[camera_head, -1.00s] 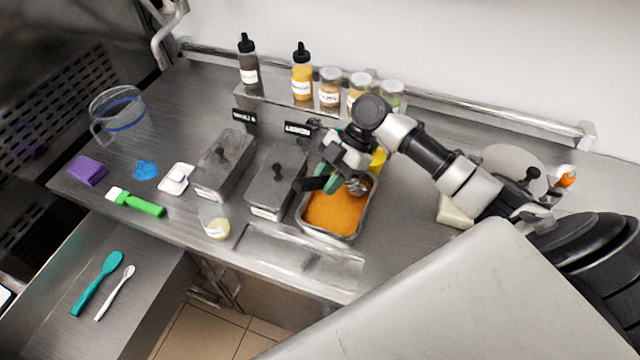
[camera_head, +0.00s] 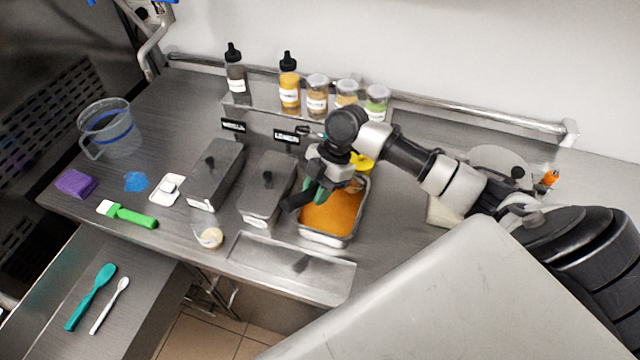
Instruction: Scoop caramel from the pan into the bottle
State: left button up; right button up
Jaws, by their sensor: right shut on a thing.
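The metal pan (camera_head: 347,241) of orange caramel (camera_head: 328,218) stands right of two lidded metal pans. A dark squeeze bottle (camera_head: 236,76) and a yellow one (camera_head: 290,87) stand on the back shelf. My left gripper is out of view.
Two lidded pans (camera_head: 215,176) (camera_head: 266,190) stand left of the caramel. Several jars (camera_head: 346,93) line the shelf. A clear jug (camera_head: 117,132), purple sponge (camera_head: 76,184) and green brush (camera_head: 133,217) lie left. Two spatulas (camera_head: 91,297) (camera_head: 109,305) lie on the lower left surface.

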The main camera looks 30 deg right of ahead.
aim_at(299, 198)
jog(key=shift+s+a+r+p, duration=0.1)
jog(key=shift+a+r+p, duration=0.1)
jog(key=shift+r+p, duration=0.4)
jog(key=shift+w+a+r+p, duration=0.1)
jog(key=shift+a+r+p, duration=0.1)
jog(key=shift+r+p, duration=0.4)
jog(key=shift+s+a+r+p, duration=0.1)
jog(key=shift+a+r+p, duration=0.1)
jog(key=shift+r+p, duration=0.4)
jog(key=shift+a+r, duration=0.15)
jog(key=shift+r, duration=0.2)
jog(key=shift+s+a+h+p, duration=0.1)
jog(key=shift+a+h+p, duration=0.45)
jog(key=shift+p, duration=0.2)
jog(key=shift+s+a+f+h, duration=0.1)
jog(key=shift+a+f+h, duration=0.1)
jog(key=shift+a+h, duration=0.4)
jog(key=shift+s+a+f+t+h, duration=0.1)
jog(key=shift+a+f+t+h, duration=0.2)
jog(key=shift+h, duration=0.45)
jog(key=shift+a, duration=0.1)
jog(key=shift+r, duration=0.1)
